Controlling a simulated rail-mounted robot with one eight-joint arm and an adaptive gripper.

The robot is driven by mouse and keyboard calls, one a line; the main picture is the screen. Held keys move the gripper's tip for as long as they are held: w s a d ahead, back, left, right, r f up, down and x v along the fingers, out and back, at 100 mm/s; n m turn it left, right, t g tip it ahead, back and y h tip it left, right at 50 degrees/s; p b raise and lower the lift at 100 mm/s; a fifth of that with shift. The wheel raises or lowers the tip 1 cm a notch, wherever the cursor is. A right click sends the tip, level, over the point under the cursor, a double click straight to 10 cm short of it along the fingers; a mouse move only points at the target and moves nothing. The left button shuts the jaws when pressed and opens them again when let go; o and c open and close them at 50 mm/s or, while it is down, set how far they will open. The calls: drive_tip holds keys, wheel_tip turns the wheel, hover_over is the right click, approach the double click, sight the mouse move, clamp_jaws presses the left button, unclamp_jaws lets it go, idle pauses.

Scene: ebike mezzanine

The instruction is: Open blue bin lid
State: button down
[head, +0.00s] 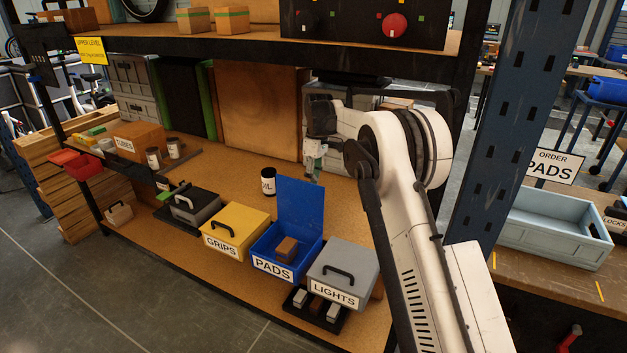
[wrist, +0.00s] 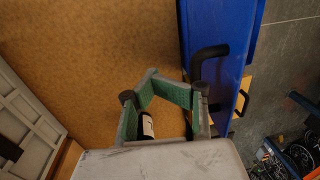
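The blue PADS bin (head: 273,269) stands on the lower shelf, and its blue lid (head: 301,206) is raised upright at the back of the bin. A brown block (head: 286,249) lies inside the bin. My gripper (head: 313,176) hangs above the shelf, behind and slightly right of the lid, apart from it in the head view. In the wrist view the blue lid (wrist: 215,25) is at the right, with its dark handle (wrist: 208,56) close to my gripper (wrist: 163,92). The green-padded fingers look spread and hold nothing.
A grey LIGHTS bin (head: 342,268) stands to the right and a yellow GRIPS bin (head: 234,229) to the left, both closed. The OIL can (head: 268,183) stands left of the raised lid. An upper shelf (head: 250,45) runs overhead, and a blue post (head: 515,120) stands to the right.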

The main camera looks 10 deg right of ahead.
idle(0.4)
drive_tip(key=c, duration=2)
unclamp_jaws()
drive_tip(key=shift+c, duration=0.2)
drive_tip(key=shift+s, duration=0.1)
